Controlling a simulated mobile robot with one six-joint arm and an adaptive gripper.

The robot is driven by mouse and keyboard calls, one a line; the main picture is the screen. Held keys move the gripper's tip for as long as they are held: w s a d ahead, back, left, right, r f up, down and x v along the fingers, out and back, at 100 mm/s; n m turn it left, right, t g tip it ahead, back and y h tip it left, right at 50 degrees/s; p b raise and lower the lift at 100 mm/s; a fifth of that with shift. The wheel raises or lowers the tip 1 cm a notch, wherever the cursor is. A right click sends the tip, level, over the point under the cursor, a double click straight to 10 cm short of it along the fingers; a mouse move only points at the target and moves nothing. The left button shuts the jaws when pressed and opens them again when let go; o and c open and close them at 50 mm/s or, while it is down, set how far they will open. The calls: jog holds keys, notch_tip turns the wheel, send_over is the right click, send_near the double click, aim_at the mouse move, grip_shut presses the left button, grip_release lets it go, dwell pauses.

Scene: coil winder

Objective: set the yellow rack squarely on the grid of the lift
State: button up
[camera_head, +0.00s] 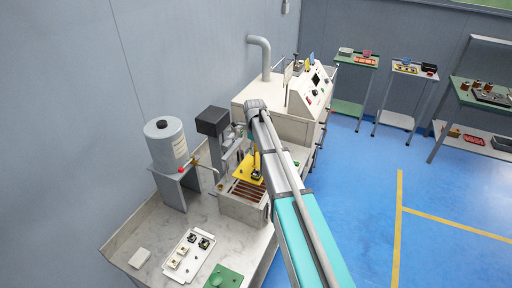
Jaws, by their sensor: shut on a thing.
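The yellow rack (242,174) is a small flat yellow piece with an upright yellow part, seen just left of my arm. My gripper (257,175) is dark and small in this view, partly hidden by my arm. It is shut on the yellow rack. The rack shows over the rear part of an open grey box (232,208). Brown-red slats, which look like the grid of the lift (248,192), show inside the box. I cannot tell whether the rack touches the grid or hangs above it. Its right side is hidden.
A grey post with a dark head (212,122) stands close behind the box. A grey cylinder (166,142) on a stand is to the left. A white tray (187,255) and a green mat (224,277) lie in front. A cream console (308,92) is behind.

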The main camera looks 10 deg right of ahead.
aim_at(255, 166)
jog(key=shift+f, duration=0.15)
notch_tip(255, 166, down, 7)
jog(key=b, duration=0.7)
jog(key=shift+s+f+b, duration=0.1)
jog(key=shift+f+b, duration=0.7)
jog(key=shift+b, duration=0.15)
dwell(1.5)
jog(key=o, duration=1.3)
jog(key=shift+r, duration=0.1)
